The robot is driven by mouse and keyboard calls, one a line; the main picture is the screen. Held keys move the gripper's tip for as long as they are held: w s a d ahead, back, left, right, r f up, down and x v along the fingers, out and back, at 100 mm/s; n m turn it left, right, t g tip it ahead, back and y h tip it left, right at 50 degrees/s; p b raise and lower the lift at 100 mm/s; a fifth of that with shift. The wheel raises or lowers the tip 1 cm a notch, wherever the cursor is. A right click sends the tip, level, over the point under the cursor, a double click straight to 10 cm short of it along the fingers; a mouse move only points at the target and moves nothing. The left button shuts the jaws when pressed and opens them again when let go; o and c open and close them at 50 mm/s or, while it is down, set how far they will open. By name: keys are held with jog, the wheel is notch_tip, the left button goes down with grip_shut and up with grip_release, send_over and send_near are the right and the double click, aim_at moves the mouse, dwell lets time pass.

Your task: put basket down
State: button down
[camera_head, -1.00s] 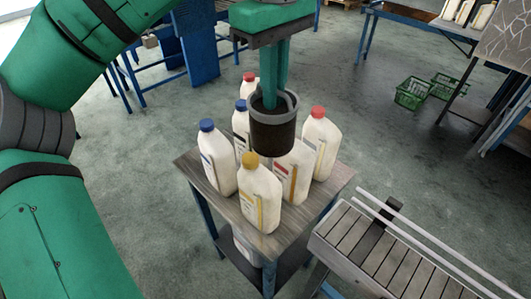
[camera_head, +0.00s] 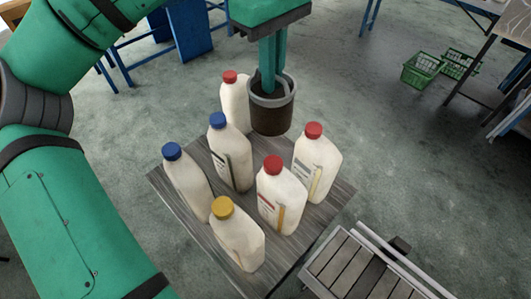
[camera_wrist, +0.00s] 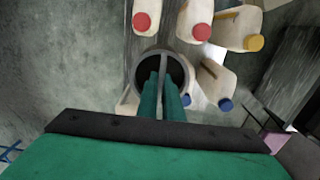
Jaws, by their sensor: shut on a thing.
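The basket (camera_head: 271,115) is a small dark brown cylinder with a grey rim and a handle across its top. My gripper (camera_head: 268,90) is shut on its handle from above, and the fingers reach down into the basket's opening. The basket hangs over the far side of the small wooden-topped table (camera_head: 307,254), among white bottles. In the wrist view the basket's round rim (camera_wrist: 137,84) shows around my green fingers. Whether its base touches the table cannot be told; it looks raised.
White bottles with red, blue and yellow caps stand on the table, one red-capped bottle (camera_head: 235,103) close left of the basket and another (camera_head: 316,165) nearer right. A slatted conveyor (camera_head: 345,268) is at the lower right. Green crates (camera_head: 421,71) lie on the floor beyond.

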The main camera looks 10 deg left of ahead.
aim_at(270, 117)
notch_tip(270, 117, down, 23)
dwell(0.5)
jog(key=c, duration=2.2)
grip_release()
jog(key=shift+o, duration=1.4)
notch_tip(270, 117, up, 12)
jog(key=shift+r, duration=0.1)
